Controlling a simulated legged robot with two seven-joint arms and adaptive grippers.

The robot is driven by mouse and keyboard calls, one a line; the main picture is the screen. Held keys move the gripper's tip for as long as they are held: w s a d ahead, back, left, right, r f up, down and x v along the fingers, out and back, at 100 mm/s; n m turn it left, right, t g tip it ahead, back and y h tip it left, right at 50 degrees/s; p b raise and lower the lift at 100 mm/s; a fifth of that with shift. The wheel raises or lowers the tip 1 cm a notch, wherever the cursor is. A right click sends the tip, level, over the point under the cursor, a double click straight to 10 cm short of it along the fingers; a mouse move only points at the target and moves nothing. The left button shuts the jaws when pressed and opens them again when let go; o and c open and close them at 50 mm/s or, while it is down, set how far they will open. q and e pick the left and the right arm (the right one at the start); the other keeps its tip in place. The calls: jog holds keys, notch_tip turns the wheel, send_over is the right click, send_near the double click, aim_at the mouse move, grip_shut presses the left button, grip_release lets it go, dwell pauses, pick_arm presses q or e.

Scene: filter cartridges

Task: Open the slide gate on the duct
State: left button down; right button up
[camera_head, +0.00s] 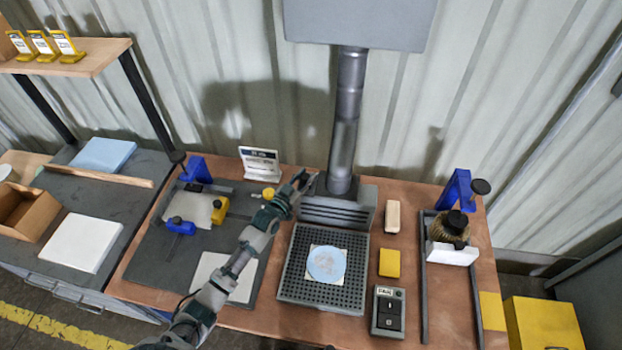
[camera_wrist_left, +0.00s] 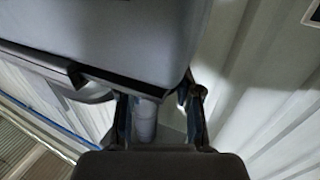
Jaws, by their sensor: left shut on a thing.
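The grey metal duct (camera_head: 347,120) rises from a slotted grey hood (camera_head: 337,212) at the back of the bench. My left gripper (camera_head: 302,182) is at the left side of the duct's lower end, just above the hood. It is shut on the slide gate's handle, which the fingers mostly hide. In the left wrist view the fingers (camera_wrist_left: 162,112) stand on either side of a pale grey cylindrical part (camera_wrist_left: 146,120). How far the gate plate is out of the duct cannot be told. My right gripper is not in view.
A perforated grey tray (camera_head: 296,292) with a round blue-white disc (camera_head: 326,263) lies before the hood. A white sign (camera_head: 260,164) and a yellow knob-like piece (camera_head: 268,193) are close to my left gripper. A switch box (camera_head: 388,311) and yellow block (camera_head: 389,263) lie to the right.

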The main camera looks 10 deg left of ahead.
pick_arm(q)
jog(key=a+b, duration=0.1)
jog(key=a, duration=0.6)
jog(key=shift+a+r+b, duration=0.2)
jog(key=shift+r+b, duration=0.05)
jog(key=shift+b, duration=0.05)
jog(key=c, duration=1)
grip_release()
jog(key=shift+w+d, duration=0.1)
jog(key=shift+d, duration=0.05)
jog(key=shift+c, duration=0.2)
jog(key=shift+o, duration=1.1)
jog(key=shift+d, duration=0.15)
jog(key=v, duration=1.1)
jog(key=shift+s+f, duration=0.2)
jog(key=shift+s, duration=0.2)
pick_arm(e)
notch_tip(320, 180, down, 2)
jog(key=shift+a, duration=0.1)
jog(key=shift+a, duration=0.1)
